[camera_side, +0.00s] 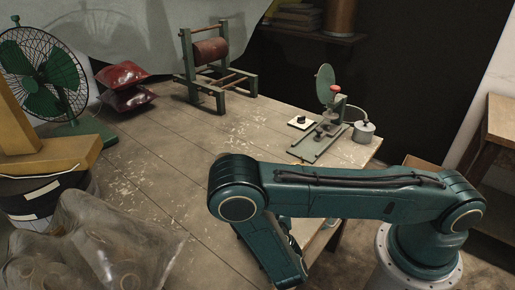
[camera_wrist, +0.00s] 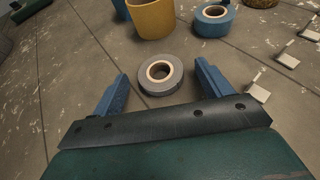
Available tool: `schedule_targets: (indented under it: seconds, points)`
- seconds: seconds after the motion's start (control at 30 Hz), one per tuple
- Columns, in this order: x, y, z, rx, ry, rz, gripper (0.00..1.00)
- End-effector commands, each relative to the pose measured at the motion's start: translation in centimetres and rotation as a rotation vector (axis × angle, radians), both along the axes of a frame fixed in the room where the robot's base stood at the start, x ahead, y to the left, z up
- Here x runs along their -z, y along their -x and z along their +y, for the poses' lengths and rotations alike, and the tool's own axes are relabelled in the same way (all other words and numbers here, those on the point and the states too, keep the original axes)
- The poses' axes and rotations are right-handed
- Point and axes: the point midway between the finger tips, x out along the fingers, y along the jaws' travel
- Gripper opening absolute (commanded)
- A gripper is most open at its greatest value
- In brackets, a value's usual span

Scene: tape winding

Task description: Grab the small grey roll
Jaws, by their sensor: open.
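The small grey roll (camera_wrist: 159,86) lies flat on the worn table in the wrist view, with a tan core around its open centre. My gripper (camera_wrist: 160,80) shows in the wrist view with its two blue fingers apart, one to the left and one to the right of the roll. The roll sits between and slightly beyond the fingers; I cannot tell how high the fingertips are above the table. Nothing is held. In the side view the roll and my fingers are hidden behind my arm.
Metal brackets (camera_wrist: 257,93) are at the right. In the side view, a winding stand (camera_side: 212,68) and a small hand-cranked device (camera_side: 325,115) stand at the back; the middle table is clear.

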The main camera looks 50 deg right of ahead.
Motion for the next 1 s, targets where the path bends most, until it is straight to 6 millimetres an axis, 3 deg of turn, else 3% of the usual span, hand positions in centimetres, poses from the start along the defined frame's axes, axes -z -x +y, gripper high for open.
schedule_targets:
  seconds: [0.47,0.5,0.73,1.0]
  points:
    - [0.02,-0.03,0.0,-0.001,0.0,0.0,0.78]
    - [0.03,-0.02,0.01,-0.001,0.0,0.0,0.76]
    - [0.03,-0.02,0.01,-0.001,0.0,0.0,0.31]
    - [-0.01,-0.02,0.01,-0.001,0.0,0.0,0.3]
